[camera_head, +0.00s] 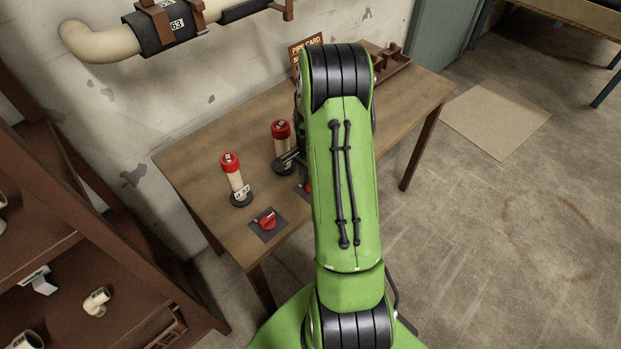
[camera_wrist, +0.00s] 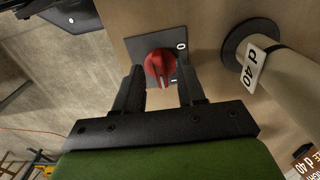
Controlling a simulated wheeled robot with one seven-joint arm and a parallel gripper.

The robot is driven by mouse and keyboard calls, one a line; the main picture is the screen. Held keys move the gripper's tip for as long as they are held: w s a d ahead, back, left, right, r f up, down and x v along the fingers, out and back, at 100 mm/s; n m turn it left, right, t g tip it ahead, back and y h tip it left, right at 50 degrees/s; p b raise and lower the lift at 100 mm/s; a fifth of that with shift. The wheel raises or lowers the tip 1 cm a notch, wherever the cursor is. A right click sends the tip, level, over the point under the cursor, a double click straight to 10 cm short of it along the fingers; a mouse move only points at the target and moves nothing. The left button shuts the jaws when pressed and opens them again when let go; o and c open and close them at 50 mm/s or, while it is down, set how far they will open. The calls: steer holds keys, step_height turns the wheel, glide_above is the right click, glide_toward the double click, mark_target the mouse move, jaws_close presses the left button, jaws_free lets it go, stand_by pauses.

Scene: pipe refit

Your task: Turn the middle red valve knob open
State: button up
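In the wrist view a red valve knob (camera_wrist: 158,63) sits on a dark square plate (camera_wrist: 134,45) with white marks at two of its sides. A pale mark on the knob points toward my gripper's palm. My gripper (camera_wrist: 160,74) is open, with one finger on each side of the knob; I cannot tell whether either finger touches it. In the head view only a red sliver of this knob (camera_head: 308,187) shows beside my green arm, which hides the rest. Part of my gripper (camera_head: 290,160) shows dark near the second pipe.
A red-capped pipe (camera_head: 235,180) stands on the wooden table (camera_head: 200,165), with another red knob (camera_head: 267,219) in front. A second red-capped pipe (camera_head: 282,140) stands close to my gripper. In the wrist view a pipe labelled d 40 (camera_wrist: 285,70) rises right of the knob.

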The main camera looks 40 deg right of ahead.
step_height(320, 180, up, 15)
steer(key=p, duration=0.3)
steer(key=shift+p, duration=0.4)
